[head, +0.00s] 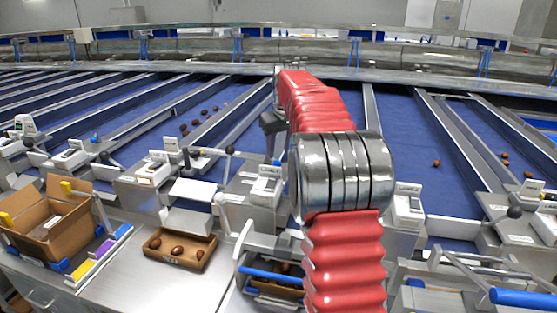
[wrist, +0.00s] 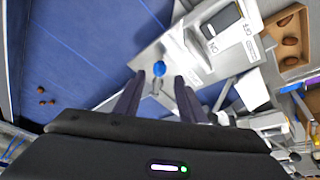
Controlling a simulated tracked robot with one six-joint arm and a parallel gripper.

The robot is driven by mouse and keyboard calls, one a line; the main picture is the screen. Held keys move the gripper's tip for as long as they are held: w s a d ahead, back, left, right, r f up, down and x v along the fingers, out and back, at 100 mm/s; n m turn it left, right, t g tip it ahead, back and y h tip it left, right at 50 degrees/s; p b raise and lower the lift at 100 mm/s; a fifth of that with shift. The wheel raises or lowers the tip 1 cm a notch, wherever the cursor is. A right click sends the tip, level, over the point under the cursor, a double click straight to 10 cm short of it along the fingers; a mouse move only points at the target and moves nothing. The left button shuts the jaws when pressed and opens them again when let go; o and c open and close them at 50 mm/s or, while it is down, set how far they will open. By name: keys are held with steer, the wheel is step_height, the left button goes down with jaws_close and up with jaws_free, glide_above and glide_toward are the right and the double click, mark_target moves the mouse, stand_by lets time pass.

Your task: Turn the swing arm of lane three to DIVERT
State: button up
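In the wrist view my gripper (wrist: 159,78) has its two dark fingers apart, with a clear gap between them. A blue round knob or cap (wrist: 159,68) on a grey metal plate (wrist: 180,48) shows between and just beyond the fingertips. A thin grey part lies below it; I cannot tell whether it is the swing arm or whether a finger touches it. A white control box (wrist: 225,28) with a dark screen and printed labels stands beside the plate. I cannot read which lane this is. In the head view my red arm hides much of the middle station.
Blue belt lanes (head: 400,130) run between metal rails. Other stations carry ball-knobbed levers (head: 229,150) and white boxes (head: 265,188). A wooden tray (head: 205,262) with dates and an open cardboard box (head: 22,232) stand at front left. Loose dates (head: 436,163) lie on the belts.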

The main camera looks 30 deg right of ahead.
mark_target(277, 162)
steer(key=x, duration=0.5)
steer(key=shift+w+f, duration=0.1)
steer(key=shift+f, duration=0.25)
steer(key=shift+c, duration=0.6)
jaws_close()
